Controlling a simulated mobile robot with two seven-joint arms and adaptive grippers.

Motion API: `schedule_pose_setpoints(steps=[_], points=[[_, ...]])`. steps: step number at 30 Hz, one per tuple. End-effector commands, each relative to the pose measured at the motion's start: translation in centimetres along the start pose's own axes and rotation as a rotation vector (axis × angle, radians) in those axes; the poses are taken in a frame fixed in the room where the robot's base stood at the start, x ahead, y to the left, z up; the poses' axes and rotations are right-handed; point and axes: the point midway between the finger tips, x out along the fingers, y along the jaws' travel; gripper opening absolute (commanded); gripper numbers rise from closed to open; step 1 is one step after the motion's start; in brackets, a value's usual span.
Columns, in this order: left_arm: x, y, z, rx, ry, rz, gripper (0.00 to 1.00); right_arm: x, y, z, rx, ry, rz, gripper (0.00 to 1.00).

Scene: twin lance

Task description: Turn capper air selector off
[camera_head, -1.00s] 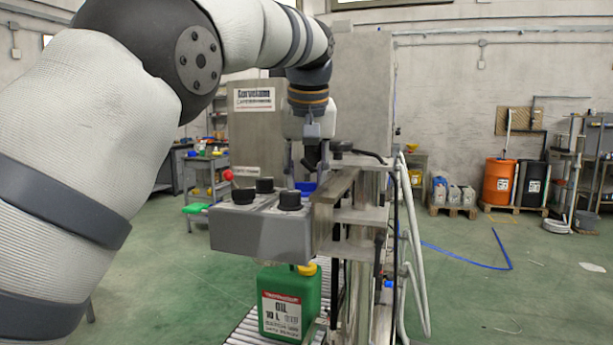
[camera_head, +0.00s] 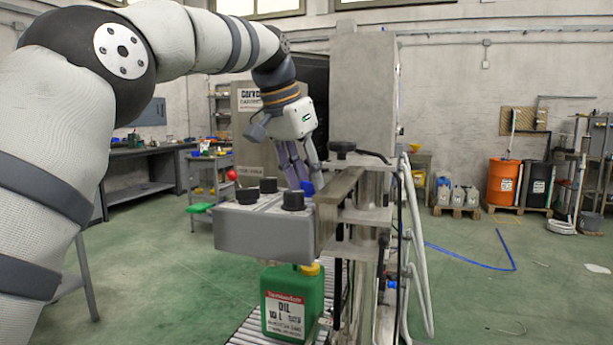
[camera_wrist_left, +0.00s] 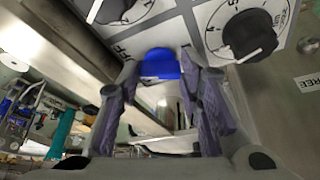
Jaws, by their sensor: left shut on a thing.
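The air selector is a blue knob (camera_wrist_left: 160,64) on a light panel in the left wrist view, with partly legible lettering beside it. It also shows as a small blue patch in the head view (camera_head: 307,187), behind the grey control box (camera_head: 262,233). My left gripper (camera_head: 302,182) reaches down behind the box from the left, fingers tilted. In the left wrist view its two fingers (camera_wrist_left: 160,75) lie on either side of the blue knob, shut on it. The knob's exact pointing direction is hard to tell. My right gripper is not in view.
Black knobs (camera_head: 293,200) stand on top of the control box, near the fingers. Black dials with printed scales (camera_wrist_left: 250,36) sit close to the blue knob. A metal post with brackets (camera_head: 362,216) stands to the right.

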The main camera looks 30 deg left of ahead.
Motion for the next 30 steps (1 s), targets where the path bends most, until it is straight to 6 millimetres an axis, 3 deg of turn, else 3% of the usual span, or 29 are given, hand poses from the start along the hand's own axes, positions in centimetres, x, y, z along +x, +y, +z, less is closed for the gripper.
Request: schedule_pose_setpoints(steps=[23, 24, 25, 30], points=[[-0.01, -0.09, -0.02, 0.094, 0.0, 0.038, 0.05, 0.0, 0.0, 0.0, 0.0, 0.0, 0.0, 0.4], [-0.01, -0.09, -0.02, 0.094, 0.0, 0.038, 0.35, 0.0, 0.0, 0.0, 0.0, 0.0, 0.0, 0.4], [-0.01, -0.09, -0.02, 0.094, 0.0, 0.038, 0.42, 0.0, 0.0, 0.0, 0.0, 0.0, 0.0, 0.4], [-0.01, -0.09, -0.01, 0.093, 0.0, 0.038, 0.42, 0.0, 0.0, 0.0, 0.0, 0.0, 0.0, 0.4]])
